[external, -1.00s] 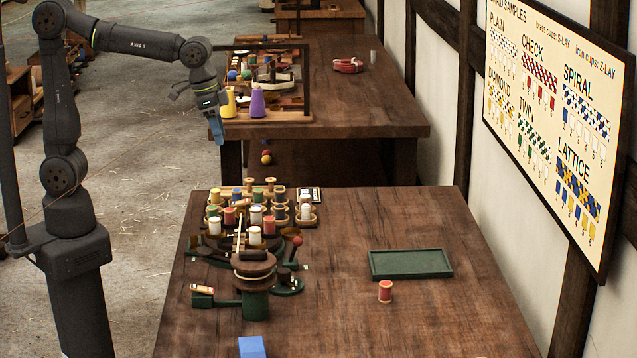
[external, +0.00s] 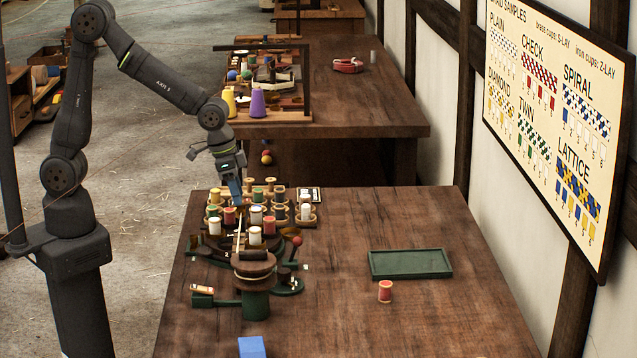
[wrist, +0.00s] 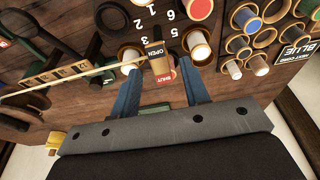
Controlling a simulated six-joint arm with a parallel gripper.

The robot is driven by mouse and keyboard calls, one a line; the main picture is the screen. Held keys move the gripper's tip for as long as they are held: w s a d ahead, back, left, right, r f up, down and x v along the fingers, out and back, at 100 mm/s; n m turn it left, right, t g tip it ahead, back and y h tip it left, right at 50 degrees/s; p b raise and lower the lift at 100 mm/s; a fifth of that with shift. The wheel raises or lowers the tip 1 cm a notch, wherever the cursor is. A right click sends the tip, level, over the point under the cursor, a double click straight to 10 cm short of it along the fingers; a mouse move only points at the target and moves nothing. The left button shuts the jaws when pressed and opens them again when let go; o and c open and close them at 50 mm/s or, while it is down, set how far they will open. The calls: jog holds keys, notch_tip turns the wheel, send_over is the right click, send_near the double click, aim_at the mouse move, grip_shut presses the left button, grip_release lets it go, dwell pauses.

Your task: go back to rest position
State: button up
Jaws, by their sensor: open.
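My gripper (external: 237,197) is low over the back of the braiding stand on the front table, close to the spools there. In the wrist view my gripper (wrist: 161,88) has its two blue fingers apart. A small wooden lever marked OPEN (wrist: 157,52) and a red SHUT label (wrist: 165,77) show between and beyond the fingers. Nothing is held. Cups with white-topped spools (wrist: 198,50) show just past the fingertips; I cannot tell whether the fingers touch any of them.
Several spools (external: 269,225) crowd the stand. Purple (external: 258,103) and yellow cones stand on the back table. The front table's right side is mostly clear.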

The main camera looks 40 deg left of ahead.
jog(key=shift+d+f, duration=0.1)
jog(key=shift+f, duration=0.45)
jog(key=shift+r, duration=0.15)
